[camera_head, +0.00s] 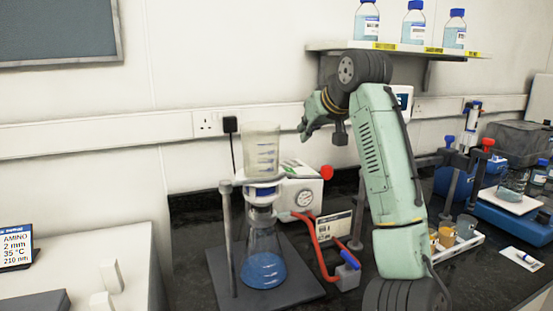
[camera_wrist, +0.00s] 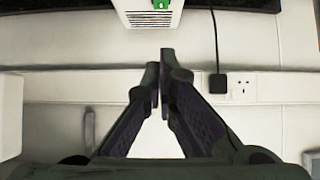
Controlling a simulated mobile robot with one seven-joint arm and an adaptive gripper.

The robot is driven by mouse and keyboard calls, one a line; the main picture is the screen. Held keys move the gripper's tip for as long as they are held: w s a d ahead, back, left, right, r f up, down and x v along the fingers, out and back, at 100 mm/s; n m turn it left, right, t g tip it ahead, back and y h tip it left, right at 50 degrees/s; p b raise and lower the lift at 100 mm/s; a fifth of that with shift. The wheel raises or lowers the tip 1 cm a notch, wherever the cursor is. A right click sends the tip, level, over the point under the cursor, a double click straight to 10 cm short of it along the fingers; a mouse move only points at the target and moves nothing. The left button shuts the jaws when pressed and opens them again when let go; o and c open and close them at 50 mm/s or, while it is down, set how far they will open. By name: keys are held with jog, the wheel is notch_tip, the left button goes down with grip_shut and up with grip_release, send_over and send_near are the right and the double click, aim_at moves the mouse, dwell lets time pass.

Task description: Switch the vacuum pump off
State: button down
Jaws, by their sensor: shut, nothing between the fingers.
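The vacuum pump (camera_head: 311,188) is a white box with a round gauge on its front, standing on the dark bench behind the filter flask. A red knob (camera_head: 326,172) sits at its upper right corner. In the wrist view the pump (camera_wrist: 136,17) shows at the top edge, with a slotted vent and a small green part (camera_wrist: 162,4) that looks like a switch, cut by the frame. My gripper (camera_head: 304,126) is in the air above and behind the pump, near the wall. Its fingers (camera_wrist: 164,62) are shut and empty, apart from the pump.
A glass funnel (camera_head: 262,150) on a flask with blue liquid (camera_head: 264,268) stands left of the pump, beside a metal post (camera_head: 228,235). A red hose (camera_head: 318,248) runs in front. A wall socket (camera_head: 207,124) with a black plug (camera_head: 231,124) is behind. Bottles stand on a shelf (camera_head: 400,47) above.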

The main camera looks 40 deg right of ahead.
jog(key=shift+s, duration=0.1)
jog(key=p+x, duration=0.3)
jog(key=x, duration=0.6)
jog(key=shift+w+r, duration=0.1)
jog(key=shift+w, duration=0.15)
jog(key=f, duration=0.1)
jog(key=f+p, duration=0.1)
jog(key=shift+w+d+f, duration=0.1)
jog(key=shift+w+f, duration=0.25)
jog(key=shift+f, duration=0.05)
jog(key=shift+w+f+p, duration=0.15)
jog(key=shift+f+p, duration=0.15)
jog(key=shift+f, duration=0.65)
jog(key=shift+w, duration=0.1)
